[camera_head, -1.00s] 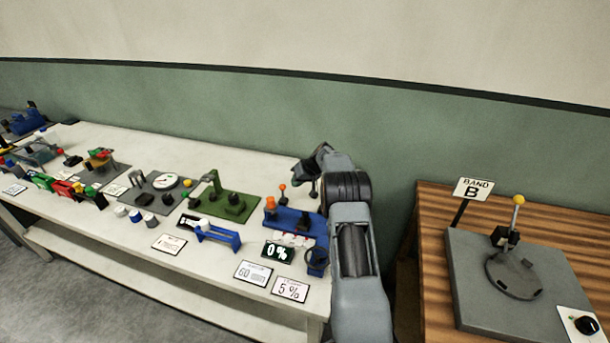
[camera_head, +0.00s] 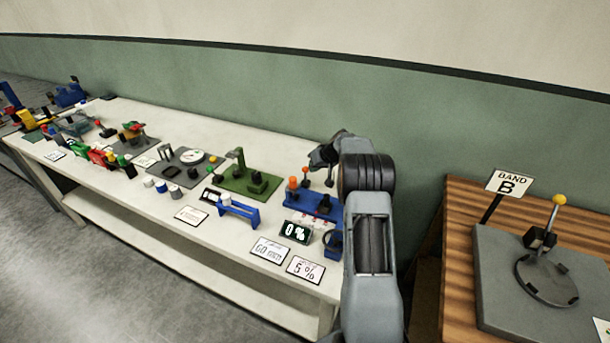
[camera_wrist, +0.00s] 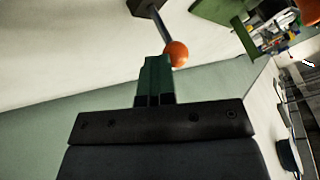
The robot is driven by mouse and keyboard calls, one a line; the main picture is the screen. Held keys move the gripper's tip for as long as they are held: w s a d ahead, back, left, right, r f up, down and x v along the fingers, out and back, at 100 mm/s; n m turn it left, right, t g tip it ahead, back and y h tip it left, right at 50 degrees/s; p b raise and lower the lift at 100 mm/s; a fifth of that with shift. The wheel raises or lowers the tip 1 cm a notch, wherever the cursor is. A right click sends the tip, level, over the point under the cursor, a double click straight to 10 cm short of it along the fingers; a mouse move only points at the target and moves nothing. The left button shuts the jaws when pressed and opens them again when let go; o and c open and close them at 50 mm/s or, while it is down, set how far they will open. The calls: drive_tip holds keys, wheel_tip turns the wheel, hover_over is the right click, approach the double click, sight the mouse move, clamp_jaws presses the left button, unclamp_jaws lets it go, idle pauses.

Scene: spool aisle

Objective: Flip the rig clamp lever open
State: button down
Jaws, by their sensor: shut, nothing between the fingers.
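A blue rig (camera_head: 322,227) stands near the right end of the white bench, with an upright lever topped by an orange ball (camera_head: 305,170) and a thicker orange knob (camera_head: 292,183) beside it. In the wrist view the orange ball (camera_wrist: 176,53) on its thin grey rod is right by the fingertips; whether they touch is unclear. My gripper (camera_wrist: 157,62) is shut, with nothing between its fingers. In the head view the gripper is largely hidden behind my arm, close to the levers. I cannot tell which part is the rig clamp lever.
A wooden table (camera_head: 455,235) with a BAND B sign (camera_head: 509,183) and yellow-knobbed joystick (camera_head: 558,200) stands right. The wall is behind.

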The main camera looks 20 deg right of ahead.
drive_tip(key=b, duration=0.1)
drive_tip(key=f+b, duration=0.1)
drive_tip(key=b, duration=0.1)
drive_tip(key=shift+s+a+t, duration=0.25)
drive_tip(key=shift+a+t, duration=0.05)
drive_tip(key=shift+a, duration=0.05)
drive_tip(key=shift+s+r+n+h+b, duration=0.1)
drive_tip(key=shift+s+n+h+b, duration=0.35)
drive_tip(key=shift+b, duration=0.7)
drive_tip(key=shift+s+a+r+b, duration=0.1)
drive_tip(key=shift+a+r+b, duration=0.1)
drive_tip(key=shift+b, duration=0.15)
drive_tip(key=shift+a+r, duration=0.1)
drive_tip(key=shift+a, duration=0.05)
